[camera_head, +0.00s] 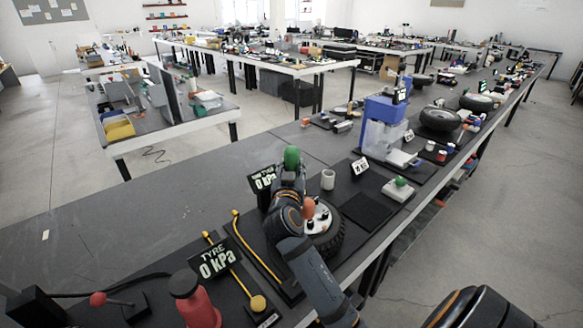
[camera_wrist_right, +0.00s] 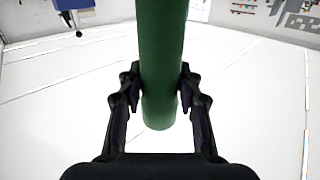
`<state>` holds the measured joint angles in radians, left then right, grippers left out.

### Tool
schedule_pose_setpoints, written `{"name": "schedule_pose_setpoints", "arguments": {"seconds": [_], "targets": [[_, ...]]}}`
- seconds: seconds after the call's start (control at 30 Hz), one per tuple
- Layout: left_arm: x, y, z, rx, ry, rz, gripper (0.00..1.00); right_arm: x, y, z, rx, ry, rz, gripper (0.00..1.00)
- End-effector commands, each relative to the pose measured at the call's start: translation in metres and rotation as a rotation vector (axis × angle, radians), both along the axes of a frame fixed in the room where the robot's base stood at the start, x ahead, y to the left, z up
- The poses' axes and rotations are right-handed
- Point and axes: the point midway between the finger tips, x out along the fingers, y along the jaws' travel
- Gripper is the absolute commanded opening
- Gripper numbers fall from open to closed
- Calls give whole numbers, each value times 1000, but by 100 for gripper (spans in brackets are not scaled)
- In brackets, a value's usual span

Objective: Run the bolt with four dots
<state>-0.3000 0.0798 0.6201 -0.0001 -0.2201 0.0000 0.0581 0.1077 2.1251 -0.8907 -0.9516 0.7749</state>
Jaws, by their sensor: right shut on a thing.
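My right gripper (camera_head: 289,180) is over the near workbench, its arm crossing in front of a tyre. In the right wrist view the gripper (camera_wrist_right: 158,95) is shut on an upright green cylinder (camera_wrist_right: 160,50), with a finger on each side. The top of the green cylinder (camera_head: 291,157) shows above the gripper in the head view; its lower end is hidden there. The black-tyred wheel (camera_head: 332,240) lies flat, with a pale hub, small dark bolts and an orange-red piece (camera_head: 309,207) on it. The arm hides part of the wheel. Dots on the bolts are too small to tell. My left gripper is not in view.
A "TYRE 0 kPa" sign (camera_head: 214,260) stands at left, near a yellow gauge line (camera_head: 257,303) and a red bottle-like object (camera_head: 196,303). To the right are a white cup (camera_head: 328,180), a green-button box (camera_head: 399,188) and a blue machine (camera_head: 384,125). The bench's left part is clear.

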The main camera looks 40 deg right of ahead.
Motion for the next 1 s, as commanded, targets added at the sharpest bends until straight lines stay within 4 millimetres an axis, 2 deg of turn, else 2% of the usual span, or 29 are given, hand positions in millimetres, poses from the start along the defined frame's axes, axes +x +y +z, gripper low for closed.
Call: {"name": "schedule_pose_setpoints", "arguments": {"seconds": [0.5, 0.63, 0.9, 1.0], "targets": [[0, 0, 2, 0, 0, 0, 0, 0, 0, -3, 6, 10, -2, 0], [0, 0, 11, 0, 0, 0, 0, 0, 0, 10, 6, 10, -1, 0], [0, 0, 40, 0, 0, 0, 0, 0, 0, 49, 3, 4, -1, 0], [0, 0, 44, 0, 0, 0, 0, 0, 0, 55, 3, 3, -1, 0]]}}
